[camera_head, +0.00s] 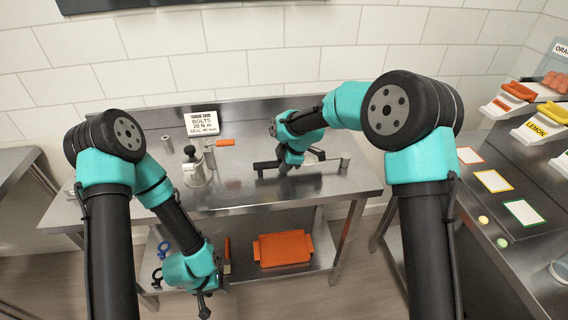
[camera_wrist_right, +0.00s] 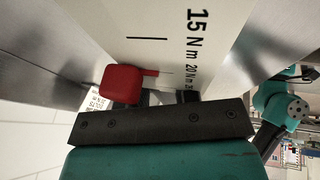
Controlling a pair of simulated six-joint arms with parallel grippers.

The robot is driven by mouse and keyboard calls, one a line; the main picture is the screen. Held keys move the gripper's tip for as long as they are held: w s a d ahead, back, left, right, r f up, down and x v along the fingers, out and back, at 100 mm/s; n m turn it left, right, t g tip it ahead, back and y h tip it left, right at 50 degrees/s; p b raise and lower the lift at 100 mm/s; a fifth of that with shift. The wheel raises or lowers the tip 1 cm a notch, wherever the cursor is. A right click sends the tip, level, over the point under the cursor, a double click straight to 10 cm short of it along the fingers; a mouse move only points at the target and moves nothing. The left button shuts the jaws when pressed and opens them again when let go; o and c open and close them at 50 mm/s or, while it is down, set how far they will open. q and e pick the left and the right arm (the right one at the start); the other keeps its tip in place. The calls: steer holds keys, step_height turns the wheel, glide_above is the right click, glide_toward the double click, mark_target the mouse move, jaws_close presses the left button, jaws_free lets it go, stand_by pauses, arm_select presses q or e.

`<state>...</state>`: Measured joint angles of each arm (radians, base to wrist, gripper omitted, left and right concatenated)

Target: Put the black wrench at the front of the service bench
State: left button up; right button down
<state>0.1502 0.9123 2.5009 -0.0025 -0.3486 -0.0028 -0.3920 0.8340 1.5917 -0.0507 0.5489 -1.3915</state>
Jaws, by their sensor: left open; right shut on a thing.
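A long dark wrench (camera_head: 265,165) lies crosswise at the right part of the service bench (camera_head: 240,195). Its black end shows left of my right gripper (camera_head: 286,168), and a grey metal part (camera_head: 345,161) shows at the other side. My right gripper is shut on the wrench; the jaws hide its middle. In the right wrist view, a pale scale (camera_wrist_right: 170,30) marked 15 N m and 20 N m, with a red pointer (camera_wrist_right: 122,84), lies close beyond the gripper. My left gripper (camera_head: 204,305) is open, low in front of the bench.
An orange tray (camera_head: 283,248) sits on the lower shelf. The bench's front middle is clear.

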steer(key=shift+f, duration=0.15)
steer(key=c, duration=0.9)
jaws_free()
steer(key=shift+o, duration=0.2)
steer(key=v, duration=1.2)
